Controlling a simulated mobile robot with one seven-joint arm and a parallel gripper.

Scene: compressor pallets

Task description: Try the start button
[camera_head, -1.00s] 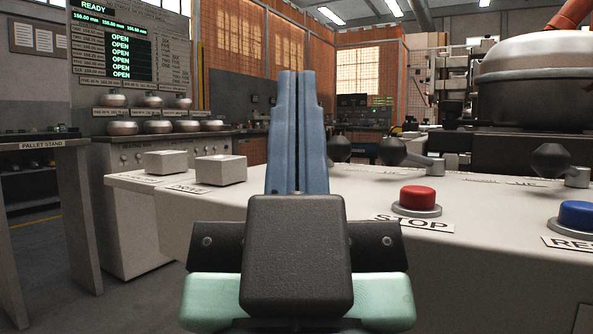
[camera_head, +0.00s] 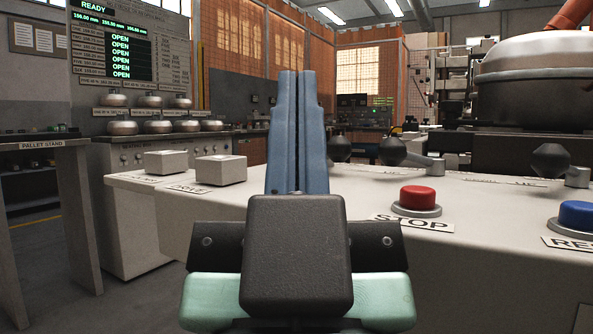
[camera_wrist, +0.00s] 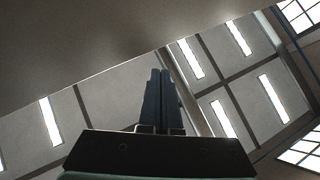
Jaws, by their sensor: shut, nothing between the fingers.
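My gripper (camera_head: 298,76) is shut and empty, its two blue-grey fingers side by side and pointing away over the pale console (camera_head: 440,275). The fingers also show in the wrist view (camera_wrist: 161,74), close to a large plain grey surface. No button marked start can be made out; my gripper hides part of the console's middle. A red button (camera_head: 417,196) labelled STOP stands on the console to the right of my gripper, apart from it. A blue button (camera_head: 577,214) with a partly cut-off label beginning "RES" is at the right edge.
Two pale blocks, a nearer one (camera_head: 221,170) and a farther one (camera_head: 166,162), sit on the console's left. Dark-knobbed levers (camera_head: 395,153) stand behind the buttons. A display board (camera_head: 129,55) reads READY and OPEN. A pallet stand (camera_head: 45,145) is at far left.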

